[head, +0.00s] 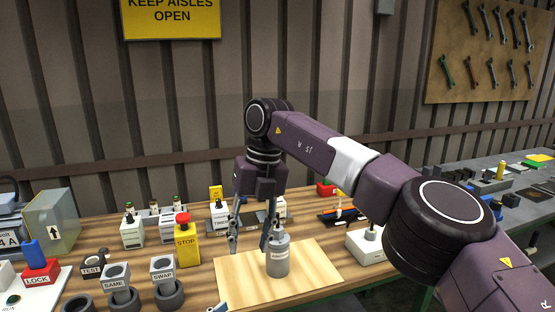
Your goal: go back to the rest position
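My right gripper (250,243) hangs down over the wooden board, coming in from the right. Its two fingers are apart with nothing seen between them. A grey bottle (279,260) with a narrow top and a label stands upright on the light wooden board (240,272).
A yellow STOP box (187,246) with a red button stands left of the board. SAME (116,278) and SWAP (163,270) holders and a red LOCK block (40,271) are farther left.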

